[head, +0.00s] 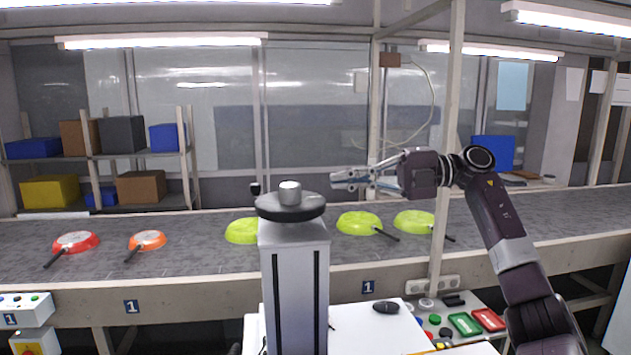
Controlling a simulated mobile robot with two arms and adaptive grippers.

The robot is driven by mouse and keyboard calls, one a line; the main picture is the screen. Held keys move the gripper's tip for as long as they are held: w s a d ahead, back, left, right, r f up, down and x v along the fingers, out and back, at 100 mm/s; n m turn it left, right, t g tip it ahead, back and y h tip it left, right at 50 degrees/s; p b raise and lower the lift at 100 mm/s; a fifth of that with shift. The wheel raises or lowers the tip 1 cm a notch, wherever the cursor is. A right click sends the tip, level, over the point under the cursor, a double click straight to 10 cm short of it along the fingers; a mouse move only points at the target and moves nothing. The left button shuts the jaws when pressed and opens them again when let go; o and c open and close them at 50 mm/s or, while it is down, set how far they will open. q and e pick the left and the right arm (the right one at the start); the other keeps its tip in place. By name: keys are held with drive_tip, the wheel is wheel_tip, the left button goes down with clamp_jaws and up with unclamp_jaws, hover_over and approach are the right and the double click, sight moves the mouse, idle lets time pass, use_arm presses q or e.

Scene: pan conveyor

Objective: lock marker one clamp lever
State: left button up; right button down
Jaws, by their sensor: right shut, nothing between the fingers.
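A blue marker with a white 1 (368,287) is on the conveyor's front rail, just right of my column. Another blue marker with a 1 (132,306) is on the rail at the left. I cannot make out a clamp lever at either marker. My right gripper (334,180) is shut and empty. It points left, held in the air and appearing above the belt's far side, well above the marker right of my column in the picture. My left gripper does not show.
The conveyor belt (190,262) carries a red pan (76,241), an orange pan (148,239) and several green pans (358,222). A wooden post (447,150) rises beside my right arm. A button panel (455,325) is at lower right. Boxes fill shelves at back left.

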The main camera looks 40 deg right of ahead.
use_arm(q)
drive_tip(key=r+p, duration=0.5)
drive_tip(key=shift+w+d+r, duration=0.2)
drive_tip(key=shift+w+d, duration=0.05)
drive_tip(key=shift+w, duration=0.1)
use_arm(e)
drive_tip(key=r+x, duration=0.1)
drive_tip(key=x, duration=1.1)
drive_tip(key=shift+w+a+f, duration=0.25)
drive_tip(key=shift+a+f, duration=0.15)
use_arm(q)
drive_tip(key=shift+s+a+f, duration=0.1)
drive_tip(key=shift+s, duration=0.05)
use_arm(e)
drive_tip(key=shift+d, duration=0.2)
